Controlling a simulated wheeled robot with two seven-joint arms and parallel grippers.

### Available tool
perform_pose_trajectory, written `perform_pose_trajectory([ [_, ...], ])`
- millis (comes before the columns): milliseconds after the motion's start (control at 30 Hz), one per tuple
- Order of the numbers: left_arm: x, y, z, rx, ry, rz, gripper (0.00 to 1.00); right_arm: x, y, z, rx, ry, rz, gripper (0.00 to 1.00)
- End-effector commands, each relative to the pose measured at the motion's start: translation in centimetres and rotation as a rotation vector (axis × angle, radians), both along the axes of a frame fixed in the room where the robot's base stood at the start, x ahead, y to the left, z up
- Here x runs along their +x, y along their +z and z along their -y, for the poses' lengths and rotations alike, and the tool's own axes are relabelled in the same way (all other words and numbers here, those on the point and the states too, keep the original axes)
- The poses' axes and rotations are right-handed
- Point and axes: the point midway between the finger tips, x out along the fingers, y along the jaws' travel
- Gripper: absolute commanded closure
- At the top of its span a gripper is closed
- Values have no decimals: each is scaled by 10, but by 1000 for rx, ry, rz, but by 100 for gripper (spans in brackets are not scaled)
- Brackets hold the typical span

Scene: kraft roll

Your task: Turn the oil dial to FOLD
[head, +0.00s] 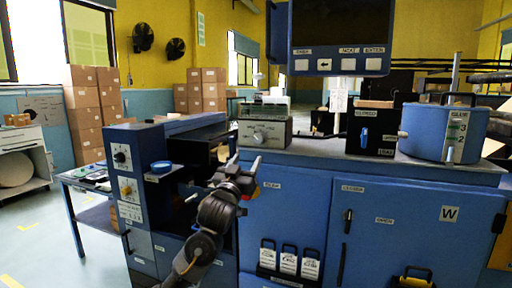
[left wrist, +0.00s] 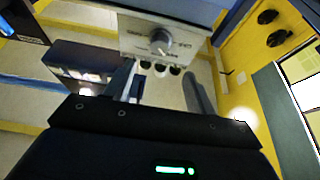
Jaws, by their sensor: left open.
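A grey box (head: 265,132) with a round knob (head: 258,139) on its front stands on the blue counter; I take this knob for the oil dial. In the left wrist view the knob (left wrist: 160,39) is grey on a pale panel with small lettering, too blurred to read, so I cannot tell its setting. My left gripper (head: 222,180) is open and empty in front of the blue cabinet, below and left of the grey box. In the left wrist view its fingers (left wrist: 163,82) are spread below the knob, apart from it. My right gripper is out of view.
A blue panel at the left has two other knobs, a black one (head: 122,156) and a yellow-backed one (head: 127,189). A blue round cap (head: 161,167) sits beside them. A screen (head: 340,30) hangs above the counter. A blue drum (head: 430,130) stands at the right.

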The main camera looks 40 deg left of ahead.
Motion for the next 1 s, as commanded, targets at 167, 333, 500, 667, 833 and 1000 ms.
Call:
perform_pose_trajectory([
  [167, 9, 5, -3, 1, 1, -2, 45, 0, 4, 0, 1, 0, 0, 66],
  [333, 34, 18, -12, 0, 2, -1, 45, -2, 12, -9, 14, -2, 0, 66],
  [500, 62, 30, -22, 0, 1, -2, 45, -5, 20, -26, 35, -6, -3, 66],
  [667, 82, 37, -29, 0, 2, -4, 45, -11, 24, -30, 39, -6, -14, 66],
  [833, 93, 40, -32, 0, 1, -3, 45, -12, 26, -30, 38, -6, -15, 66],
  [1000, 95, 40, -33, 0, 0, -3, 45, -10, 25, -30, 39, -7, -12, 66],
])
